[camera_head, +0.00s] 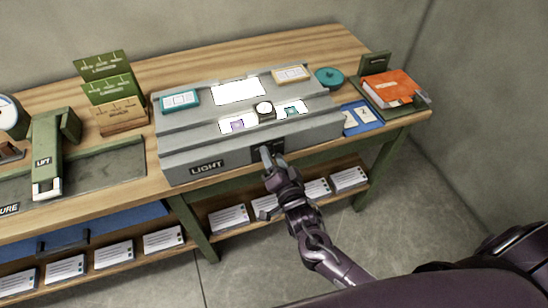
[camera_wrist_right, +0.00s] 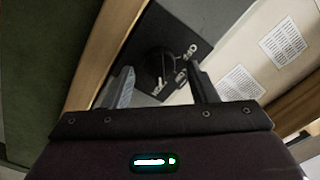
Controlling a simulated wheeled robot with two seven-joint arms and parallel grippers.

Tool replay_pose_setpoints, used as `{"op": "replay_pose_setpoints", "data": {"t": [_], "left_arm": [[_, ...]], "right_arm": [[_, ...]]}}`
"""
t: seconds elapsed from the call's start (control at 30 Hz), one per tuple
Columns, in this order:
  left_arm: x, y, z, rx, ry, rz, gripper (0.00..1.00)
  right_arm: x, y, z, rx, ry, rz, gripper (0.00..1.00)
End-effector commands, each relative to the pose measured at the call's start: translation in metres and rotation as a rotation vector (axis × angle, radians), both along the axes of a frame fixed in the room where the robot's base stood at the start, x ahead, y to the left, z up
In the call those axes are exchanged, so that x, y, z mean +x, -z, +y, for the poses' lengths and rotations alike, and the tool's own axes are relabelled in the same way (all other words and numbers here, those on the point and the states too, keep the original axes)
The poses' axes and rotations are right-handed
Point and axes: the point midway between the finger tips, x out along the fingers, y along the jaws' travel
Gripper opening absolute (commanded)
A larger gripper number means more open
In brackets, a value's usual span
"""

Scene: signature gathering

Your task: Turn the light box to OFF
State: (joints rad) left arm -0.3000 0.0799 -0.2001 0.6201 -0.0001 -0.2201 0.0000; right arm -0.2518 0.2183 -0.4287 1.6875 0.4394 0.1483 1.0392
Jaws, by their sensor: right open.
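The light box (camera_head: 180,134) is a grey stepped case marked LIGHT on its front, standing on the wooden workbench. Its top windows glow white. A black switch plate (camera_head: 277,146) is on its front face, partly hidden by my right gripper (camera_head: 267,158). My left gripper is not in view.
A teal round container (camera_head: 329,77) and an orange book (camera_head: 388,87) stand right of the box. Green card holders (camera_head: 103,75) and a green LIFT device (camera_head: 46,160) stand left. A lower shelf holds several white card stacks (camera_head: 229,219). The floor at right is clear.

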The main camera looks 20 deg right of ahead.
Motion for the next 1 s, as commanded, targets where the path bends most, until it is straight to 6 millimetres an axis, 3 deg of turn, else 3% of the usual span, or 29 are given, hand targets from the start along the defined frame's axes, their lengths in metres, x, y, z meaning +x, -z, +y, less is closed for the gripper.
{"op": "replay_pose_setpoints", "data": {"t": [0.13,0.47,0.77,1.0], "left_arm": [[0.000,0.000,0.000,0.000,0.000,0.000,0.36],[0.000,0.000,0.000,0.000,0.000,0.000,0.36],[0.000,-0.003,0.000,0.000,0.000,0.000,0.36],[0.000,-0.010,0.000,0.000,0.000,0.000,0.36]], "right_arm": [[0.000,0.000,0.000,0.000,0.000,0.000,0.51],[0.000,0.000,0.000,-0.001,0.001,0.001,0.09],[0.000,0.000,0.000,-0.039,0.001,-0.001,0.09],[0.000,-0.002,0.000,-0.177,0.001,-0.005,0.09]]}}
